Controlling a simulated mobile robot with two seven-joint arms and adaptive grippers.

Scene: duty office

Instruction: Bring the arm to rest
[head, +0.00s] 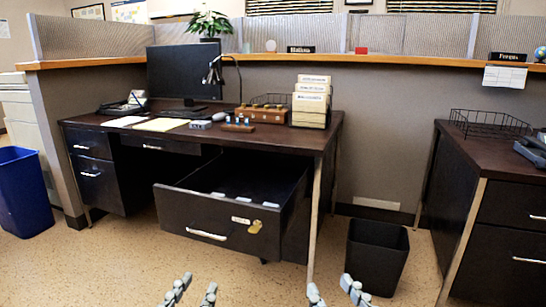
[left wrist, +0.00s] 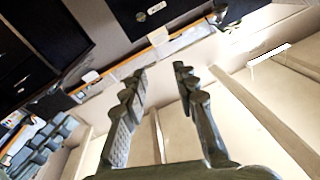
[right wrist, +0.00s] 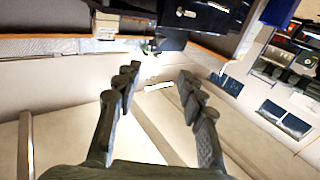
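My left gripper (head: 192,290) shows at the bottom edge of the head view with its two fingers apart and nothing between them. It also shows open and empty in the left wrist view (left wrist: 160,80). My right gripper (head: 332,290) is at the bottom edge too, to the right of the left one, fingers apart. In the right wrist view (right wrist: 157,80) it is open and empty. Both grippers are in front of the dark desk (head: 170,135), apart from it. Most of both arms is out of the head view.
A large lower desk drawer (head: 215,215) stands pulled out toward me, with a key in its lock. A black waste bin (head: 376,255) stands right of it and a blue bin (head: 24,195) far left. A second desk (head: 500,165) is at the right. The floor before the drawer is clear.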

